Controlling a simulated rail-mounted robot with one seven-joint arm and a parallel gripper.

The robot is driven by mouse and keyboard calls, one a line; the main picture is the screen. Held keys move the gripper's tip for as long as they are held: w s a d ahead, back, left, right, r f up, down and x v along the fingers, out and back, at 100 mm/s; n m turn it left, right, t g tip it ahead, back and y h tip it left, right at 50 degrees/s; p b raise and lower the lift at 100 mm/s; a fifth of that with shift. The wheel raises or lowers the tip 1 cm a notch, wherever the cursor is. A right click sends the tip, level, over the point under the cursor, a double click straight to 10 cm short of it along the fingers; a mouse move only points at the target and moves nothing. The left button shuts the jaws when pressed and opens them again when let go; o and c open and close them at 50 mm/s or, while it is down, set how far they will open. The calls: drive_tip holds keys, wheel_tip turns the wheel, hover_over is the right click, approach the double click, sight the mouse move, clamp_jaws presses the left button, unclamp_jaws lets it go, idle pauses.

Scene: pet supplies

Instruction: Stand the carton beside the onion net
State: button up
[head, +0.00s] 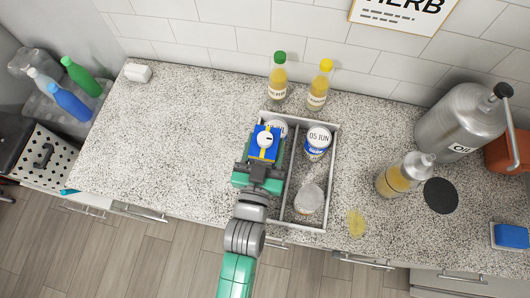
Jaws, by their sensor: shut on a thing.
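My gripper (262,158) is shut on a blue and yellow carton (256,147) with a round white cap on top. The carton appears upright and is seen from above. It hangs over the left compartment of a grey divided tray (289,187); its height above the tray cannot be told. My gripper and the carton hide most of that compartment. I cannot make out an onion net in the head view.
A white can (318,137) and a jar (309,198) stand in the tray's right compartment. Another lid (277,126) shows behind the carton. Two yellow bottles (278,80) stand behind the tray. A steel canister (460,120) and pump bottle (397,178) stand right. The left counter is mostly clear.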

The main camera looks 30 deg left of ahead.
clamp_jaws()
drive_tip(key=shift+r, duration=0.1)
